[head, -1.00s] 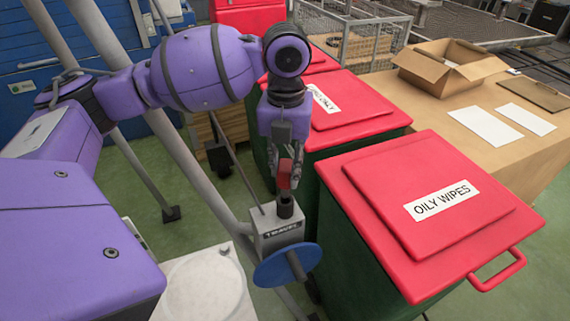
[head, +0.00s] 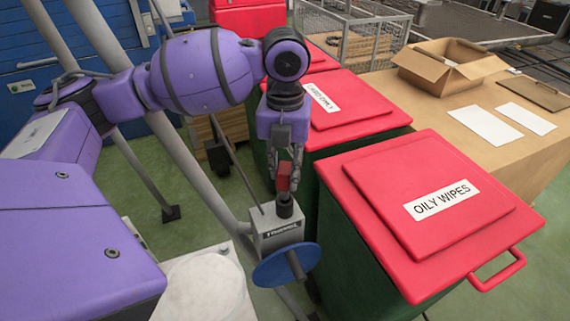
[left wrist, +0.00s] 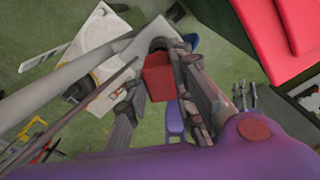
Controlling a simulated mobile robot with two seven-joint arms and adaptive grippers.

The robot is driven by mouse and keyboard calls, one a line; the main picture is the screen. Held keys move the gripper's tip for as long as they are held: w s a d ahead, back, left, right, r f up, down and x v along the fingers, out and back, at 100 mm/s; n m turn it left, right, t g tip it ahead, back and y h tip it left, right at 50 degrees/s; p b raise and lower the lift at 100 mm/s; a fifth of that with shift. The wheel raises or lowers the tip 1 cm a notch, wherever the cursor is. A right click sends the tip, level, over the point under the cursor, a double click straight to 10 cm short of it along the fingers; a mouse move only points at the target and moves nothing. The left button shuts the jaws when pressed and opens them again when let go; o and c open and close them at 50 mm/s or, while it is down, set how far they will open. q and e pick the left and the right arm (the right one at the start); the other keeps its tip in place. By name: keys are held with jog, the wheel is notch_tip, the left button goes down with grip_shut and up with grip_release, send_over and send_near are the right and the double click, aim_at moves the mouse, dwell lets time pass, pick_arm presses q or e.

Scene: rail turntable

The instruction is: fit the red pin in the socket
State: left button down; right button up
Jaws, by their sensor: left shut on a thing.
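My left gripper (head: 288,172) points down and is shut on the red pin (head: 284,182), a small red block shape in the head view. The socket (head: 285,208) is a short dark cylinder on top of a grey box (head: 276,232) with a blue wheel (head: 286,266) on its front. The pin is just above the socket's top. I cannot tell whether its lower end touches or enters it. In the left wrist view the red pin (left wrist: 157,80) sits between the fingers (left wrist: 160,100); its lower end is hidden. My right gripper is not in view.
A green bin with a red lid (head: 430,205) marked "OILY WIPES" stands close to the right of the grey box. Another red-lidded bin (head: 350,110) is behind it. A pale grey pole (head: 190,150) slants past on the left. A white round plate (head: 205,288) lies at lower left.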

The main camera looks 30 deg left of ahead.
aim_at(285, 183)
pick_arm(q)
jog(key=shift+f+b, duration=0.4)
jog(key=shift+f, duration=2.05)
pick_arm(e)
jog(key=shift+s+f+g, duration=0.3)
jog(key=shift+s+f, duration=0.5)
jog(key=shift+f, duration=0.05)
pick_arm(q)
jog(key=c, duration=1.4)
grip_release()
jog(key=shift+r, duration=0.15)
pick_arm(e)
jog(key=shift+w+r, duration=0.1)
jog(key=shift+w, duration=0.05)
pick_arm(q)
notch_tip(285, 183, up, 12)
jog(key=shift+f, duration=0.1)
